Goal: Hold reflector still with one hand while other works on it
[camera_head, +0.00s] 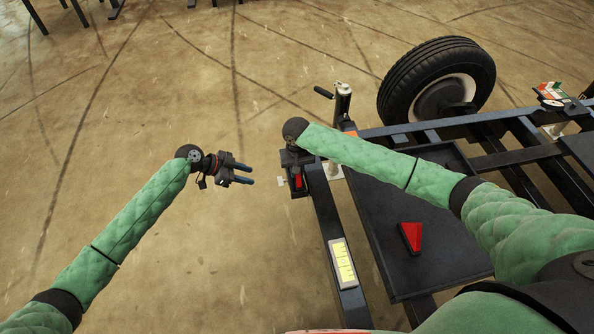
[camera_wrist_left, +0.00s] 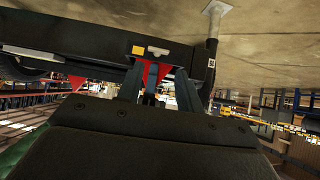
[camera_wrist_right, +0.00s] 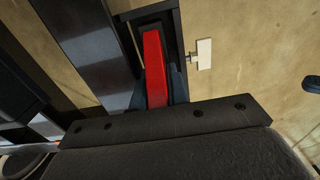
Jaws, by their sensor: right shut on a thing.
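A red reflector (camera_head: 298,181) sits at the corner end of the dark trailer frame. My right gripper (camera_head: 296,170) is shut on it from above and hides part of it. In the right wrist view the reflector (camera_wrist_right: 155,68) stands between the dark fingers. My left gripper (camera_head: 250,174) is open and empty, in the air to the left of that corner and apart from the reflector. In the left wrist view its fingers are spread, with a red reflector (camera_wrist_left: 152,72) seen beyond them. A second red triangular reflector (camera_head: 411,237) lies on the dark tray.
The trailer frame (camera_head: 328,220) carries a yellow-and-white plate (camera_head: 342,262). A small white tab (camera_wrist_right: 203,50) juts out beside the held reflector.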

